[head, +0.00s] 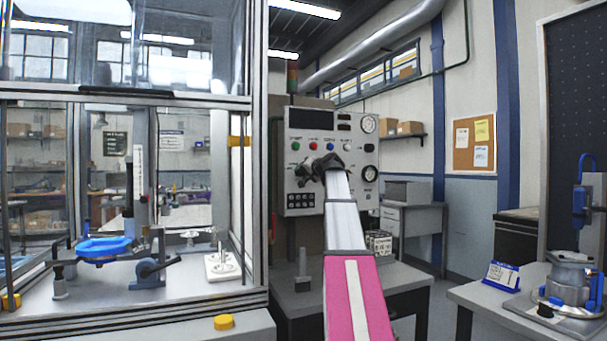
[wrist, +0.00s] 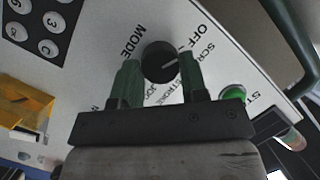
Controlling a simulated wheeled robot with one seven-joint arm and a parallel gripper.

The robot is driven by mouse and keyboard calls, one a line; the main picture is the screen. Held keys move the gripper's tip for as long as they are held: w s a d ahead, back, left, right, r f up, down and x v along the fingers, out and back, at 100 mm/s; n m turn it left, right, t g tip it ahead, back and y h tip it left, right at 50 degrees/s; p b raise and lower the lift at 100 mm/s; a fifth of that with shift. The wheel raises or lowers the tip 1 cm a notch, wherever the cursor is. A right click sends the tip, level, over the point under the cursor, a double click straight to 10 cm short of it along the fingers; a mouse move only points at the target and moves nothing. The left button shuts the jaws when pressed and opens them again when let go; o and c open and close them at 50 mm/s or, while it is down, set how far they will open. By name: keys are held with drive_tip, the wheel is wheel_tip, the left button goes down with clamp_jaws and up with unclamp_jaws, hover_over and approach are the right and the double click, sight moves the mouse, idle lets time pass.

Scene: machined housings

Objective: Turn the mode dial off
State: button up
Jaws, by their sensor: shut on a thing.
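The mode dial (wrist: 155,62) is a round black knob with a white pointer line on a pale panel face in the wrist view. The pointer aims right and slightly up in that view. In the head view my gripper (head: 323,166) is at the front of the control panel (head: 300,208) and hides the dial.
A keypad (wrist: 35,28) and a green button (wrist: 233,93) flank the dial in the wrist view. A glazed enclosure (head: 258,200) stands left; a bench (head: 470,293) stands right.

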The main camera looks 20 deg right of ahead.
drive_tip(key=o, duration=0.9)
drive_tip(key=v, duration=1)
drive_tip(key=shift+s, duration=0.4)
drive_tip(key=shift+d, duration=0.1)
